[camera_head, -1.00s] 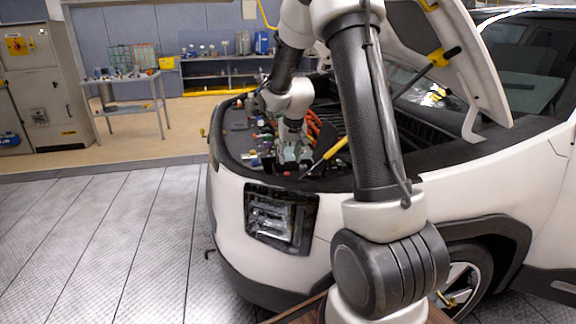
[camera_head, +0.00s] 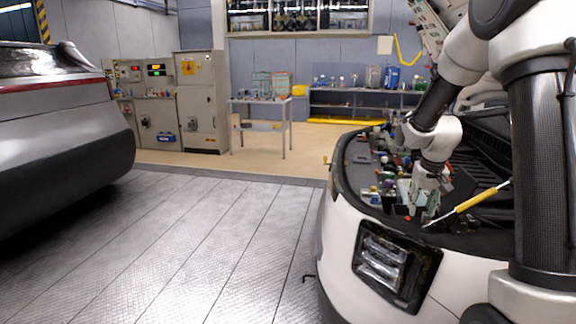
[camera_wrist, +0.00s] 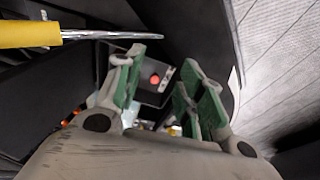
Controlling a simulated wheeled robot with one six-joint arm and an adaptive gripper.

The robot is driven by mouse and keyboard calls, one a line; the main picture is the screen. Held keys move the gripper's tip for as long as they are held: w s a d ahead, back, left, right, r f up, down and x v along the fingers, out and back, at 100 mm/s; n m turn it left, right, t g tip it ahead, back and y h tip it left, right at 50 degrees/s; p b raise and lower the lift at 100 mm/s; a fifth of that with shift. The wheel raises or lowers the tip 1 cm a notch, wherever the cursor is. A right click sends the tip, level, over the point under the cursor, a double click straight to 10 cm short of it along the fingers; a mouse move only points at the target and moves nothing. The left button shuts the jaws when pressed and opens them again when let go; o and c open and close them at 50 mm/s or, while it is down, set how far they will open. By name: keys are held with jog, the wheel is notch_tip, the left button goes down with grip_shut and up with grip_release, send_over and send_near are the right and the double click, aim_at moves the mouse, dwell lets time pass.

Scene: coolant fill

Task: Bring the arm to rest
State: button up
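My gripper (camera_wrist: 157,95) has green-padded fingers, and in the wrist view they stand apart with nothing between them. In the head view my gripper (camera_head: 424,203) hangs low over the front of the open engine bay (camera_head: 357,165) of the white car (camera_head: 340,240). My arm reaches in from the right. A screwdriver with a yellow handle (camera_head: 478,199) lies beside my gripper in the head view. In the wrist view its yellow handle (camera_wrist: 28,35) and metal shaft cross the top left, close to the fingertips. A dark part with a red dot shows beyond the fingers.
Several small items sit in the engine bay around my gripper. A grey car (camera_head: 60,130) stands at the left. A grey cabinet (camera_head: 203,100), a small table (camera_head: 258,100) and a shelf (camera_head: 360,105) line the back. The grey floor (camera_head: 200,250) between the cars is clear.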

jog(key=s+a+r+n, duration=0.1)
jog(key=s+r, duration=0.4)
jog(key=s, duration=0.5)
jog(key=s+a+r+t, duration=0.1)
jog(key=s+a+r, duration=0.3)
jog(key=s, duration=0.6)
jog(key=s+a+r+n+t+y, duration=0.1)
jog(key=s+a+r, duration=0.1)
jog(key=s+r, duration=0.4)
jog(key=s, duration=0.3)
jog(key=shift+s+a+n, duration=0.3)
jog(key=shift+s+a, duration=0.05)
jog(key=shift+s, duration=0.05)
jog(key=shift+r, duration=0.1)
jog(key=shift+c, duration=0.3)
